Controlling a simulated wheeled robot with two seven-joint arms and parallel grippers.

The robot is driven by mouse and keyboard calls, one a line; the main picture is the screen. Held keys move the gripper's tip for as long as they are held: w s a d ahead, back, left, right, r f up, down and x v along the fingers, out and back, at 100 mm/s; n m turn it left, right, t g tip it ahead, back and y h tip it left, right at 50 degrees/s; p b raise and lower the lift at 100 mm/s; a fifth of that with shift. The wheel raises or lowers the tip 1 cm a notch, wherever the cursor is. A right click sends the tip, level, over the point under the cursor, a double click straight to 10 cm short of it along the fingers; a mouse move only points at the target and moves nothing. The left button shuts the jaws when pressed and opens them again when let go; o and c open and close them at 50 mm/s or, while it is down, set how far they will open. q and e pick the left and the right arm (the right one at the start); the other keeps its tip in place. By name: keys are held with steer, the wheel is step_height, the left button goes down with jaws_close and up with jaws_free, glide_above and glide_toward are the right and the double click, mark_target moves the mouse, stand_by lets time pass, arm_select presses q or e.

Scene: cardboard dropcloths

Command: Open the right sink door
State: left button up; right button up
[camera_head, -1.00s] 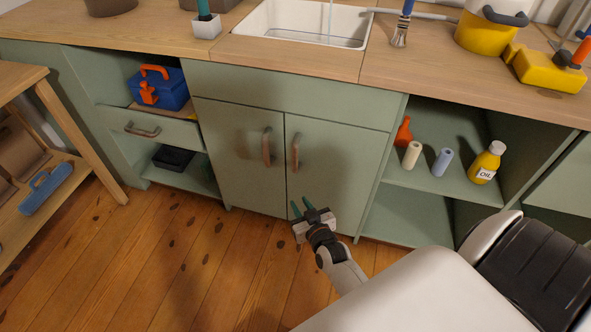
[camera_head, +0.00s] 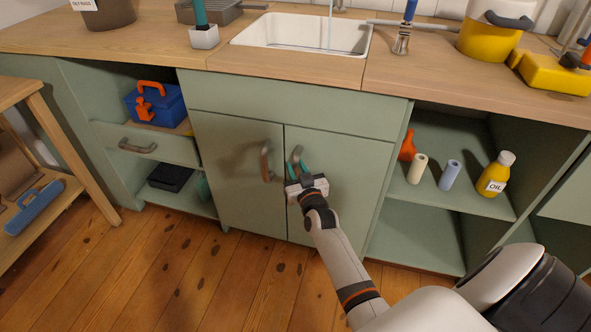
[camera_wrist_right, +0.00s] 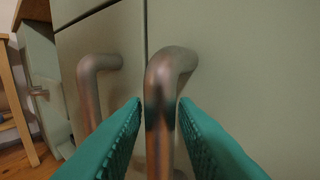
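The right sink door (camera_head: 345,195) is green and closed, level with the left sink door (camera_head: 238,165). Its vertical metal handle (camera_wrist_right: 160,100) stands between the two teal fingers of my right gripper (camera_wrist_right: 160,112) in the right wrist view. The fingers are apart, one on each side of the bar, with a narrow gap at the tips. In the head view my right gripper (camera_head: 299,170) is at this handle and covers much of it. The left door's handle (camera_head: 266,161) is free and also shows in the wrist view (camera_wrist_right: 92,90). My left gripper is not in view.
Open shelves to the right hold an oil bottle (camera_head: 494,174) and two small rolls. A blue toolbox (camera_head: 156,103) sits in the left cubby above a drawer. The counter with the sink (camera_head: 300,35) is above. Wooden floor (camera_head: 200,265) in front of the doors is clear.

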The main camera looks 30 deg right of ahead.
steer(key=shift+w+d, duration=0.15)
steer(key=shift+w, duration=0.4)
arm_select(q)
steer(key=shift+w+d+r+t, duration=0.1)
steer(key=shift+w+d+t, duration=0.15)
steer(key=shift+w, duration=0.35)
arm_select(e)
jaws_close()
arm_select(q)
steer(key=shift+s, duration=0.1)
arm_select(e)
steer(key=shift+s, duration=0.1)
